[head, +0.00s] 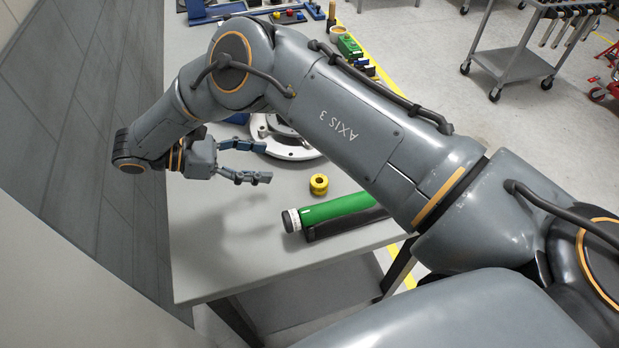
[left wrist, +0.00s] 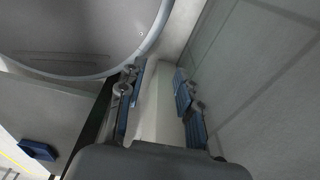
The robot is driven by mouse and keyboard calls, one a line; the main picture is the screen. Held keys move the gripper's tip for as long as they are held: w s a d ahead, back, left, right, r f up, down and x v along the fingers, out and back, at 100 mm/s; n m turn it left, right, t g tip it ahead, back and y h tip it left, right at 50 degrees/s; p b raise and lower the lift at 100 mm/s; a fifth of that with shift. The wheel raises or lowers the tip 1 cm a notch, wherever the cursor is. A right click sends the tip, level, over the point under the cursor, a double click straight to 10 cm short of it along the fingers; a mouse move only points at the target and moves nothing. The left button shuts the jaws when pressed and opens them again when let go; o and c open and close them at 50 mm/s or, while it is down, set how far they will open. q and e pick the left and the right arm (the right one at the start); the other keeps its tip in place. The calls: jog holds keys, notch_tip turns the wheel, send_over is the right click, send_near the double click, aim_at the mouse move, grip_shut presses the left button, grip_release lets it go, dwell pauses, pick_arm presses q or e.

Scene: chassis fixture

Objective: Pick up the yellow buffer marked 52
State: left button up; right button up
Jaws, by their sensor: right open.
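A small yellow ring-shaped buffer (head: 319,184) stands on the grey table (head: 225,265), just behind the green cylinder. Its marking is too small to read. My right gripper (head: 265,162) is open and empty, to the left of the yellow buffer and apart from it. Its fingers point right, towards the buffer's side of the table. My left gripper (left wrist: 157,76) shows only in the left wrist view, with its two blue-padded fingers apart and nothing between them. No buffer shows in that view.
A green cylinder (head: 338,207) with a black and white end lies on a dark cradle (head: 345,225). A round metal part (head: 285,148) sits behind the right gripper, partly hidden. My right arm covers much of the table. The front left of the table is clear. A cart (head: 515,62) stands beyond.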

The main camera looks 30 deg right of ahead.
jog(key=b, duration=0.5)
send_near(312, 182)
jog(key=shift+v, duration=1.1)
jog(key=shift+f, duration=0.2)
jog(key=shift+s+d+f, duration=0.1)
jog(key=shift+s+d, duration=0.05)
jog(key=shift+d, duration=0.2)
jog(key=x, duration=0.7)
jog(key=shift+s+d+f+p, duration=0.1)
jog(key=shift+s+d+p, duration=0.05)
jog(key=shift+d+p, duration=0.2)
jog(key=shift+s+d, duration=0.1)
jog(key=shift+d, duration=0.25)
jog(key=p+x, duration=0.1)
jog(key=x, duration=0.2)
jog(key=shift+d+f+p, duration=0.15)
jog(key=shift+d+p, duration=0.1)
jog(key=shift+p, duration=0.05)
jog(key=shift+s+d+f, duration=0.2)
jog(key=shift+d+f, duration=0.05)
jog(key=shift+d, duration=0.15)
pick_arm(q)
jog(key=f, duration=0.2)
jog(key=s+f, duration=0.1)
jog(key=shift+s+f, duration=0.1)
jog(key=shift+f, duration=0.25)
pick_arm(e)
jog(key=c, duration=1.2)
